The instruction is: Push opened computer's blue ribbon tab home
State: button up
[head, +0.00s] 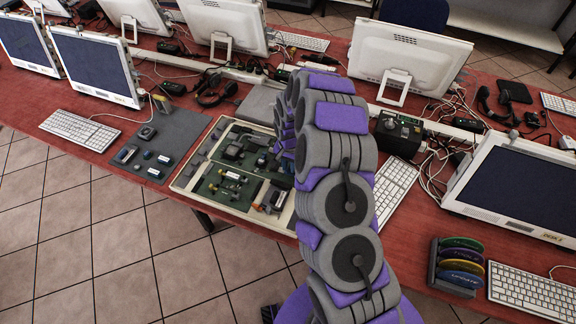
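The opened computer (208,199) lies flat on the red table in the head view, a pale shallow case with green boards and small parts inside. A small bluish part (262,161) shows near its back right; I cannot tell whether it is the blue ribbon tab or how it sits. My grey and purple arm curves up and then down over the right side of the case. My gripper (286,160) is low over that side, mostly hidden by my arm. Its fingers and any contact are too small and covered to tell.
A grey mat (166,143) with several small parts lies left of the case. A keyboard (79,130) and monitors stand further left. A keyboard (396,192) and a dark box (398,133) are right of my arm. A rack of coloured discs (458,265) stands front right. Cables clutter the back.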

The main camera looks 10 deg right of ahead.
aim_at(289, 170)
jog(key=shift+s+a+r, duration=0.15)
jog(key=shift+a+r, duration=0.15)
jog(key=shift+r, duration=0.3)
notch_tip(289, 170, up, 16)
jog(key=p, duration=0.3)
jog(key=shift+d, duration=0.3)
jog(key=s+a+r+n, duration=0.3)
jog(key=s+r+n, duration=0.1)
jog(key=s+r, duration=1.15)
jog(key=s+r+n+g, duration=0.1)
jog(key=s+r+n, duration=0.1)
jog(key=s, duration=2.3)
jog(key=shift+s+d+n+g, duration=0.25)
jog(key=shift+n+g, duration=0.15)
jog(key=shift+n, duration=0.2)
